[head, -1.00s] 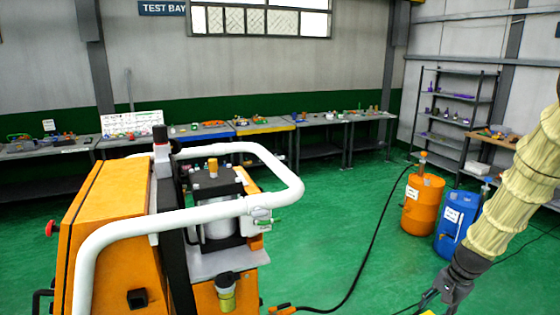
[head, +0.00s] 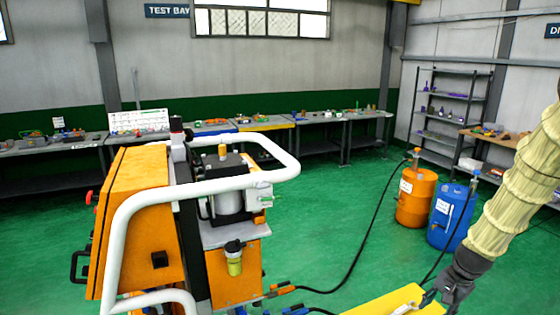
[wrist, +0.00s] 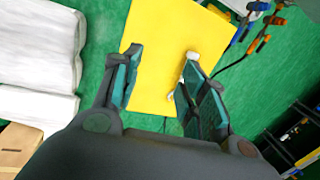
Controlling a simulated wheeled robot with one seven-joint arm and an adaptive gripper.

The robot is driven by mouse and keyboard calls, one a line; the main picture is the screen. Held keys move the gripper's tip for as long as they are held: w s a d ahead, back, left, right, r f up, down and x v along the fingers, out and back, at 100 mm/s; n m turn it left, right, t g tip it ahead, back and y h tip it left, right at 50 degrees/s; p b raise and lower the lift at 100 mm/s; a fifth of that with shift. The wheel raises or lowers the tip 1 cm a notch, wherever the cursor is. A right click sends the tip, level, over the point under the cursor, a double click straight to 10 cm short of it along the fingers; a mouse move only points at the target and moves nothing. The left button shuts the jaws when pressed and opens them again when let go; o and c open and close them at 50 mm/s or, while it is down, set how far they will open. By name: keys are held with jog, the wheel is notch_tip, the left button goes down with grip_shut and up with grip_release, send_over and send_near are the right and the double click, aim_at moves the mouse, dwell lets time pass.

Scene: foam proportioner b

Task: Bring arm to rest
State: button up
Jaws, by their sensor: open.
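My arm, in a pale ribbed sleeve, comes down the right side of the head view. My gripper (head: 436,296) points down and left at the lower right, near a flat yellow surface (head: 375,308). In the wrist view my gripper (wrist: 163,70) has its two fingers spread apart over the yellow surface (wrist: 165,28). Nothing is seen held between them. A small white-ended piece (wrist: 192,56) shows beside the right finger; I cannot tell if they touch.
An orange machine (head: 145,215) with a white tube frame (head: 210,185) stands at left. Orange (head: 416,198) and blue (head: 450,218) drums stand at right, with hoses on the green floor. Workbenches (head: 320,120) and a shelf (head: 450,110) line the back.

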jog(key=s+a+f+n+g+h+b, duration=0.1)
jog(key=s+a+f+n+b, duration=0.2)
jog(key=s+a+f, duration=0.55)
jog(key=s+a+f+n+h+b, duration=0.15)
jog(key=s+f, duration=0.45)
jog(key=f, duration=0.8)
jog(key=s+a+f+n+b, duration=0.2)
jog(key=s+a+f, duration=0.4)
jog(key=s, duration=0.5)
jog(key=s+a+f+n+b, duration=0.3)
jog(key=s+a+f+n, duration=0.2)
jog(key=s, duration=0.6)
jog(key=shift+s+a+f+g+y, duration=0.4)
jog(key=shift+a+f+y, duration=0.05)
jog(key=shift+a+f, duration=0.05)
jog(key=shift+n, duration=0.25)
